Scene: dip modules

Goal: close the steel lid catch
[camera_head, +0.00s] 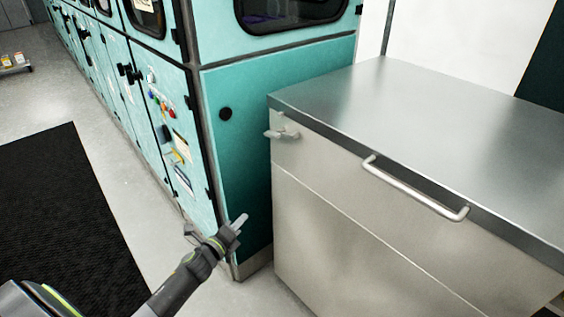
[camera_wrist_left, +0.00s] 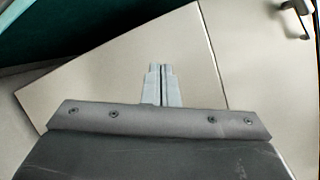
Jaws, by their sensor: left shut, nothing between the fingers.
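The steel lid catch (camera_head: 281,133) is a small metal lever on the front face of the steel cabinet (camera_head: 330,220), near its upper left corner, just below the lid (camera_head: 400,100). In the left wrist view the catch (camera_wrist_left: 298,14) shows in the top right corner, partly cut off. My left gripper (camera_head: 239,222) is shut and empty, below and to the left of the catch, apart from it. In the left wrist view its fingertips (camera_wrist_left: 161,68) are together in front of the cabinet's face. My right gripper is in neither view.
A bar handle (camera_head: 415,188) sticks out from the lid's front edge. A teal machine (camera_head: 240,150) with knobs and buttons stands to the left, close beside the cabinet. A black mat (camera_head: 70,220) lies on the floor at left. The lid's top is clear.

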